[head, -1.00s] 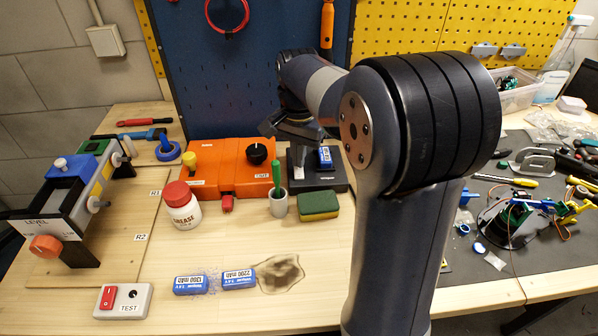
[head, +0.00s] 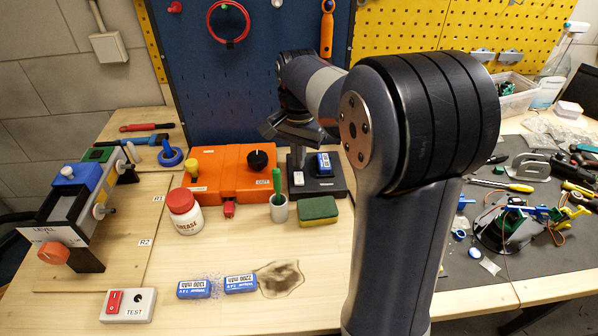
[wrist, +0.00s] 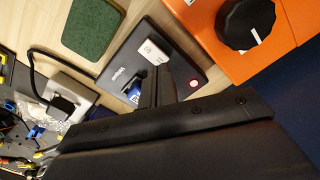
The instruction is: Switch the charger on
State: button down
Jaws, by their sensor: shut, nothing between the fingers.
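The charger is a black box at the back of the bench in the head view (head: 333,188), right of the orange box. A blue battery (head: 323,163) sits in it. A white switch (head: 298,178) is on its left part. In the wrist view the charger (wrist: 178,52) shows the white switch (wrist: 152,51) and a round red light (wrist: 193,83). My gripper (wrist: 157,86) is shut and empty, over the charger near the switch. Its fingers partly hide the battery (wrist: 134,92). I cannot tell whether the fingertips touch anything.
The orange box (head: 215,163) with a black knob (head: 258,160) stands left of the charger. A grey cup (head: 279,211) and a green sponge (head: 318,208) stand in front. A grease jar (head: 184,215) and two loose batteries (head: 195,289) are nearer. Bare wood lies between.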

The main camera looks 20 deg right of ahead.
aim_at(298, 174)
notch_tip(298, 174, up, 4)
jog(key=p, duration=0.3)
jog(key=shift+r+p, duration=0.2)
jog(key=shift+p, duration=0.15)
notch_tip(298, 174, down, 7)
jog(key=b, duration=0.7)
jog(key=shift+f, duration=0.1)
jog(key=shift+r, duration=0.2)
